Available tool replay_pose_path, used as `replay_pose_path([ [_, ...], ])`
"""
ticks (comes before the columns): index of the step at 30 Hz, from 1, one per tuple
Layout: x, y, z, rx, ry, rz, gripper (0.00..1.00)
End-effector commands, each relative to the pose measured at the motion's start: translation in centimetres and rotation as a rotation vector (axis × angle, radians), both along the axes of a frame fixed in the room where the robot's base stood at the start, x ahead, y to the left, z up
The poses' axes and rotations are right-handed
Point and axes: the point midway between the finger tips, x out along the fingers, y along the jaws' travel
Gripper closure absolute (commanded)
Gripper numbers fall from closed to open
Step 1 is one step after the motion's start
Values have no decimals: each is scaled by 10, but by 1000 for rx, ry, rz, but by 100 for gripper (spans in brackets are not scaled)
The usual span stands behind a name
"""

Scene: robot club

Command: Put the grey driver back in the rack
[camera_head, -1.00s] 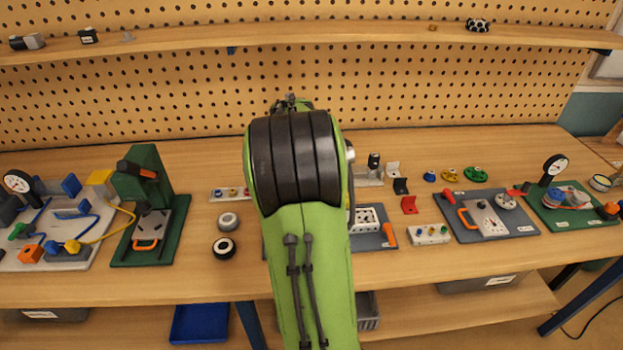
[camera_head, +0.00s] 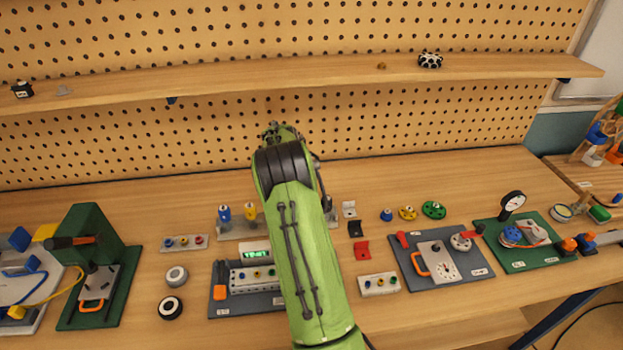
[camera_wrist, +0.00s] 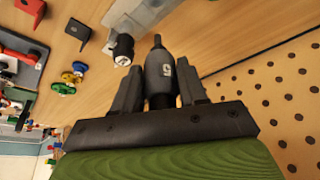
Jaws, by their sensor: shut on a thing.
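My gripper (camera_wrist: 160,82) is shut on the grey driver (camera_wrist: 159,72), a dark grey handle marked 5, in the wrist view. The driver's narrow end points up in that picture, away from my palm. The grey rack (camera_wrist: 146,12) shows at the top of the wrist view, with a black-handled driver (camera_wrist: 123,47) at it. In the head view the rack (camera_head: 232,233) shows left of my arm, with a blue driver (camera_head: 224,213) and a yellow driver (camera_head: 251,212). My arm hides my gripper, the grey driver and the rack's right part there.
A grey board with a green display (camera_head: 256,253) lies in front of the rack. A black bracket (camera_head: 355,229) and a red bracket (camera_head: 362,250) lie right of my arm. The pegboard (camera_head: 400,125) and shelf (camera_head: 330,80) stand behind. Bare bench lies behind the rack.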

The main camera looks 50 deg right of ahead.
Motion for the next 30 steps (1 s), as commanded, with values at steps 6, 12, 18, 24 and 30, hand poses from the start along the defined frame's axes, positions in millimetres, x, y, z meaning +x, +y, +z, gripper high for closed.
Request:
replay_pose_path([
  [6, 0, 0, -18, 1, 2, 1, 87],
  [12, -1, 0, -40, 1, 1, 0, 87],
  [18, -1, 0, -54, 0, 0, 1, 87],
  [24, -1, 0, -54, 0, 0, 0, 87],
  [30, -1, 1, -54, 0, 0, 0, 87],
])
